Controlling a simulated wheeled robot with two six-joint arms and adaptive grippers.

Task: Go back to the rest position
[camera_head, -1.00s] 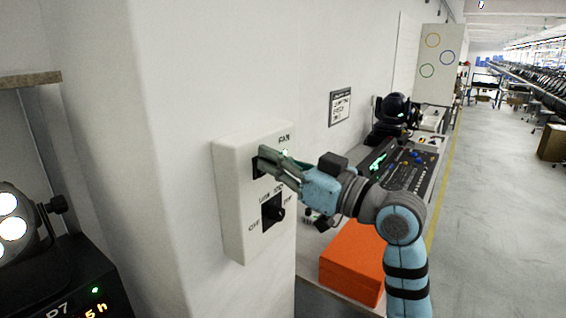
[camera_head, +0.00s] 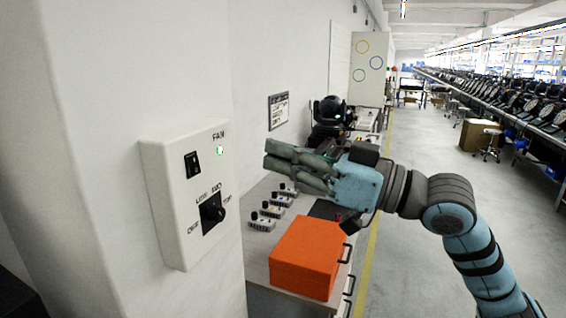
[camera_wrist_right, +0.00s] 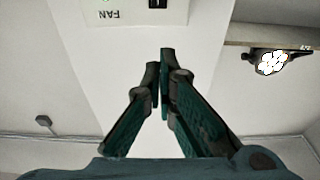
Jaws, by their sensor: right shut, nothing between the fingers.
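My right gripper (camera_head: 268,155) is shut and empty in the head view, in front of the wall and clear of the fan control box. In the right wrist view its fingertips (camera_wrist_right: 160,62) are together with nothing between them. My left gripper is not in view.
An orange case (camera_head: 305,257) lies on the bench below my right gripper, with several small grey boxes (camera_head: 270,210) behind it. A black moving-head lamp (camera_head: 328,118) stands farther back. The floor aisle (camera_head: 420,220) at right is open. A par can (camera_wrist_right: 272,62) shows in the wrist view.

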